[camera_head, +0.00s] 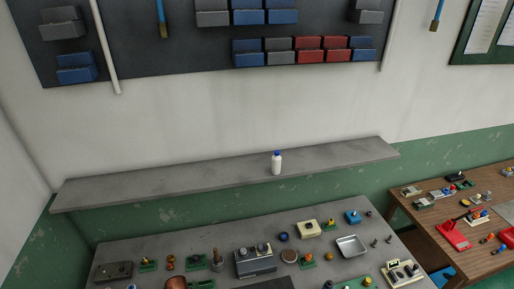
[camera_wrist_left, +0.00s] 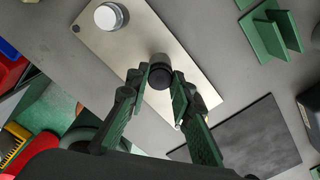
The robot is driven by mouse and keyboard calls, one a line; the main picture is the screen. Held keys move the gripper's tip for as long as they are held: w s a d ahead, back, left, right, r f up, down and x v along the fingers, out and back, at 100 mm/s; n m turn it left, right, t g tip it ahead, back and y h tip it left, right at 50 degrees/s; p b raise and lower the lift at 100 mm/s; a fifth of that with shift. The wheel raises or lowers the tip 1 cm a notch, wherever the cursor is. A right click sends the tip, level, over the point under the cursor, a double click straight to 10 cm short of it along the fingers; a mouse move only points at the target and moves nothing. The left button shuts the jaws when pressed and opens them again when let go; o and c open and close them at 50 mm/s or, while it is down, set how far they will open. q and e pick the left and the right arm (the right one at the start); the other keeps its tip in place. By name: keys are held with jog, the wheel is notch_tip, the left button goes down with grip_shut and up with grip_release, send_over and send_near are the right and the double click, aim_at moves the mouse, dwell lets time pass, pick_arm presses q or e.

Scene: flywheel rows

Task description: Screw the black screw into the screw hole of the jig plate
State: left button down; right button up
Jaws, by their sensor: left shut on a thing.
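In the left wrist view, the jig plate (camera_wrist_left: 195,55) is a flat beige plate lying at a slant on the grey table. The black screw (camera_wrist_left: 158,74) has a round dark head and sits between the fingertips of my left gripper (camera_wrist_left: 160,84), which is shut on it above or at the middle of the plate. The screw's lower end and the hole under it are hidden, so I cannot tell whether it is in the hole. Neither gripper shows in the head view, and my right gripper is in no view.
On the plate stands a silver round knob (camera_wrist_left: 110,16). Green angled blocks (camera_wrist_left: 270,32) stand at the upper right, and a dark flat mat (camera_wrist_left: 250,138) lies at the lower right. In the head view the table (camera_head: 215,244) carries several small parts and a metal tray (camera_head: 351,246).

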pick_arm(q)
jog(key=m, duration=0.5)
jog(key=shift+m, duration=0.8)
jog(key=m, duration=0.3)
jog(key=shift+m, duration=0.3)
jog(key=shift+m, duration=1)
jog(key=c, duration=2)
grip_release()
